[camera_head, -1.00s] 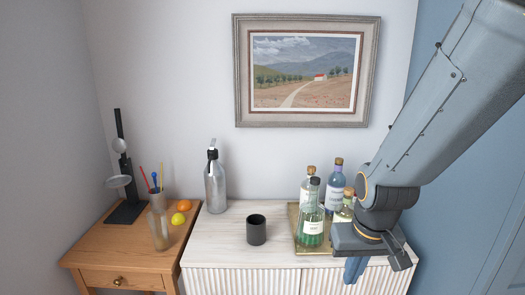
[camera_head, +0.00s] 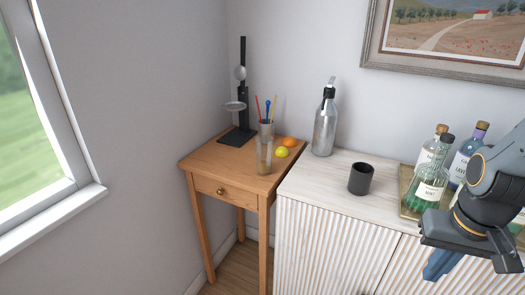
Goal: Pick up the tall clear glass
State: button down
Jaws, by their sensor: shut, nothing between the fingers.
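The tall clear glass (camera_head: 264,157) stands upright near the front right of the small wooden table (camera_head: 215,168). Coloured sticks (camera_head: 267,107) in red, blue and yellow rise at its top; they seem to stand in a cup directly behind it, but the overlap makes this hard to tell. My gripper (camera_head: 437,266) is at the lower right, far to the right of the glass, in front of the white cabinet. Its blue fingers point down and are shut, with nothing held.
A lemon (camera_head: 281,152) and an orange (camera_head: 289,142) lie right of the glass. A black stand (camera_head: 242,100) with a small dish is behind left. The white cabinet (camera_head: 322,176) bears a metal siphon (camera_head: 325,130), a black cup (camera_head: 360,179) and bottles (camera_head: 431,186) on a tray.

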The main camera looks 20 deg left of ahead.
aim_at(264, 156)
jog(key=u, duration=1.65)
jog(key=k, duration=0.65)
jog(key=u, duration=0.7)
jog(key=i, duration=0.95)
jog(key=z, duration=0.55)
jog(key=i, duration=0.75)
jog(key=z, duration=1.15)
jog(key=i, duration=0.45)
jog(key=z, duration=0.45)
